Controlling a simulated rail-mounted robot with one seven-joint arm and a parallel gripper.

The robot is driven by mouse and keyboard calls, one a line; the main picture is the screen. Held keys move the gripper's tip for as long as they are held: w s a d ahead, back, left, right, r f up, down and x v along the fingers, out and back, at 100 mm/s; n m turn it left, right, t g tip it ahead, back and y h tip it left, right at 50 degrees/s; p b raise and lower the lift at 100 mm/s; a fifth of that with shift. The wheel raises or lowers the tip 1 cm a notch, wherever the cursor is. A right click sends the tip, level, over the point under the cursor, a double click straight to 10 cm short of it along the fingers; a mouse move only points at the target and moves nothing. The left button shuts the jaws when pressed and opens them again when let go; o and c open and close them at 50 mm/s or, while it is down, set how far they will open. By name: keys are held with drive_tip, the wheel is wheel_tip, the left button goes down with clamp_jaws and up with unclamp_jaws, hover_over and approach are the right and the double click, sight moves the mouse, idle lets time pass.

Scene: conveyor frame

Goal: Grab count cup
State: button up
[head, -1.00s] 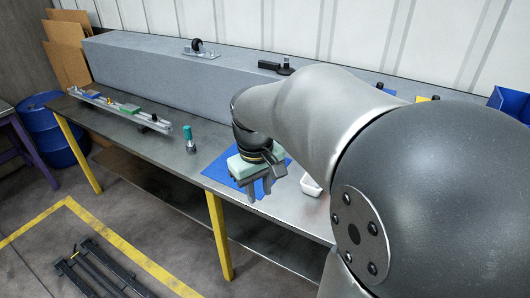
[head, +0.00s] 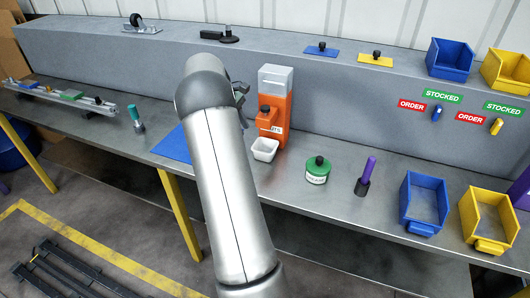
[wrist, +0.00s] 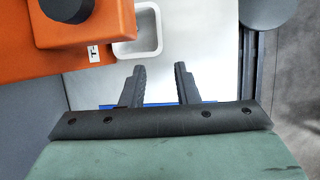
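The count cup appears to be the small white square cup (head: 265,149) standing on the metal bench at the foot of the orange dispenser (head: 275,104). In the wrist view the white cup (wrist: 139,38) lies beyond my fingertips, a little left of centre, beside the orange dispenser (wrist: 85,25). My gripper (wrist: 160,72) is open, its two dark fingers apart with nothing between them. In the head view my gripper (head: 242,95) is partly hidden by my arm, left of the dispenser and above the cup's height.
Blue (head: 424,203) and yellow (head: 486,219) bins stand farther right. A blue mat (head: 173,145) lies left, partly behind my arm. A grey ledge (head: 350,98) backs the bench.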

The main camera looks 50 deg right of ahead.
sight(256, 151)
drive_tip(key=x, duration=0.6)
drive_tip(key=shift+f+p, duration=0.15)
drive_tip(key=shift+p, duration=0.2)
drive_tip(key=shift+p+x, duration=0.75)
drive_tip(key=shift+x, duration=1.95)
drive_tip(key=shift+d, duration=0.15)
clamp_jaws()
